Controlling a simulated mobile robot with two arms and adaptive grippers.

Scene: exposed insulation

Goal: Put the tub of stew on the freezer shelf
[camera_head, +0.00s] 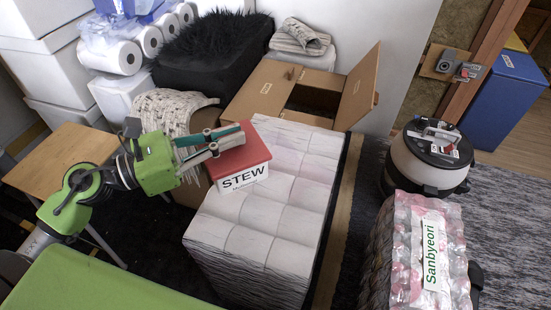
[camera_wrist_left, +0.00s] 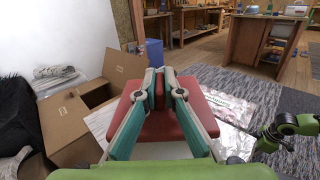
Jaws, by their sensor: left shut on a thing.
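The tub of stew (camera_head: 243,179) is white with a red lid and black "STEW" lettering. In the head view it is at the far left corner of a stack of white wrapped packs (camera_head: 270,215); I cannot tell whether it rests on them or hangs just above. My left gripper (camera_head: 229,139) comes in from the left and is shut on the tub at its lid. In the left wrist view the red lid (camera_wrist_left: 205,105) shows around and beyond the fingers (camera_wrist_left: 161,80). I see no freezer shelf.
An open cardboard box (camera_head: 250,92) stands behind the stack. A wooden table (camera_head: 62,152) is at left. A wrapped pack labelled Sanbyeori (camera_head: 428,250) and a round black-and-white appliance (camera_head: 428,160) stand at right. Grey carpet (camera_head: 510,220) is clear at far right.

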